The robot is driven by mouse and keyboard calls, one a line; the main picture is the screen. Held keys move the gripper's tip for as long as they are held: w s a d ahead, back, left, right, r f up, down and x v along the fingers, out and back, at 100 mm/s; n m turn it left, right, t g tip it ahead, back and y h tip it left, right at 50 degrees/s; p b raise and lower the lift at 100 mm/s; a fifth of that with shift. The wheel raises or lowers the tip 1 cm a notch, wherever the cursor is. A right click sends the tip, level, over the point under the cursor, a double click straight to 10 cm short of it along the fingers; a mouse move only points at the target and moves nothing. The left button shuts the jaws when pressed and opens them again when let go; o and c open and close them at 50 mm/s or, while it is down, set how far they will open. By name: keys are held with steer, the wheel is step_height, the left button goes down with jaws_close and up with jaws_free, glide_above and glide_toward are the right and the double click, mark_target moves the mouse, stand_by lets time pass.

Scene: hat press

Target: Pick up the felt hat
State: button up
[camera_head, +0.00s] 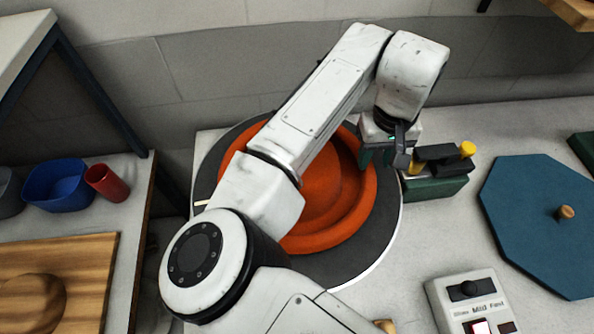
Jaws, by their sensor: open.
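The felt hat (318,205) is orange-red with a round crown and a broad rim. It lies on a round dark grey plate (382,232) with a pale edge. My arm crosses in front and hides part of the hat's left and upper side. My gripper (384,160) is open at the hat's upper right rim. Its fingers point down there, and I cannot tell whether they touch the rim or straddle it.
A green block with a black and yellow top (435,175) stands just right of my gripper. A blue octagonal board (535,215) and a control box (470,300) lie further right. A blue bowl (58,186), a red cup (106,183) and a wooden board (85,275) are at left.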

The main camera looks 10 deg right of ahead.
mark_target(370, 170)
steer(key=shift+w+a+f+p, duration=0.15)
steer(key=shift+f+p, duration=0.15)
steer(key=shift+f, duration=1.5)
jaws_close()
